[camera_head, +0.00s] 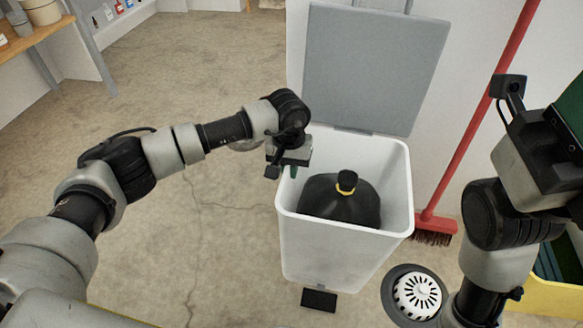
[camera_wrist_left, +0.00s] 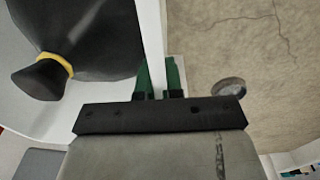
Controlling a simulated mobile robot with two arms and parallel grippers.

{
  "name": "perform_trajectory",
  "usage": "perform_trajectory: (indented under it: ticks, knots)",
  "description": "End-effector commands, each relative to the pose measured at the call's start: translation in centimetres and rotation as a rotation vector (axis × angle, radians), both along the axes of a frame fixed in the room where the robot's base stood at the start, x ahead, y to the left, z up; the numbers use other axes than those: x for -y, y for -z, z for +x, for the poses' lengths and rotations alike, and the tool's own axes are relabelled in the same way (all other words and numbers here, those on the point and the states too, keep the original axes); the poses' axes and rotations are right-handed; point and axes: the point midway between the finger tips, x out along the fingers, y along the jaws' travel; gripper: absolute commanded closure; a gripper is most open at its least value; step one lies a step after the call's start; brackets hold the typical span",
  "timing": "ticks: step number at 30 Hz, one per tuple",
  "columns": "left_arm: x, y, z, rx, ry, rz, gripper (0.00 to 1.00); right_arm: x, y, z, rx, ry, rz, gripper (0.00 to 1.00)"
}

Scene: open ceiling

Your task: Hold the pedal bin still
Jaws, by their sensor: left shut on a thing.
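The white pedal bin (camera_head: 335,258) stands upright on the floor, its grey lid (camera_head: 372,70) raised. A black bag (camera_head: 325,203) with a yellow tie is inside; it also shows in the left wrist view (camera_wrist_left: 100,40). My left gripper (camera_head: 285,172) is at the bin's left rim. In the left wrist view its green fingers (camera_wrist_left: 160,78) are shut on the bin wall (camera_wrist_left: 151,40), one on each side. The black pedal (camera_head: 319,300) shows at the bin's foot. My right gripper (camera_head: 548,135) is partly cut off at the right edge; its fingertips are not clear.
A red broom (camera_head: 470,140) leans behind the bin at right. A grey round thing with a white slotted top (camera_head: 417,294) stands at front right. A yellow crate (camera_head: 550,295) is at the right edge. A wooden table (camera_head: 35,35) is at far left.

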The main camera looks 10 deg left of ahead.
Motion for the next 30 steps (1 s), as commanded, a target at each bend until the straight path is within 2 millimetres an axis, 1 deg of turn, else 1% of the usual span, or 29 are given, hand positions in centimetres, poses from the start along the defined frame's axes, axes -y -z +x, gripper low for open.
perform_trajectory:
  ticks: [1,11,18,25,26,30]
  knots:
    - [0.28,-0.54,0.19,0.008,0.002,-0.013,1.00,0.00,-0.08,-0.01,0.000,0.000,0.000,0.57]
    - [0.30,-0.49,0.16,0.008,0.002,-0.013,1.00,0.00,0.03,0.04,-0.004,-0.001,0.001,0.57]
    - [-0.09,-0.20,0.19,0.007,0.003,-0.013,1.00,-0.02,0.29,0.13,-0.010,0.001,-0.001,0.57]
    - [-0.14,-0.21,0.18,0.007,0.003,-0.013,1.00,-0.06,0.05,0.09,-0.006,0.001,-0.003,0.57]
    - [-0.41,0.43,-0.06,-0.003,0.002,0.000,1.00,-0.06,0.11,0.08,-0.005,0.001,-0.003,0.57]
    - [-0.35,0.33,-0.03,-0.002,0.003,-0.002,1.00,-0.05,0.06,0.01,-0.002,0.000,-0.001,0.57]
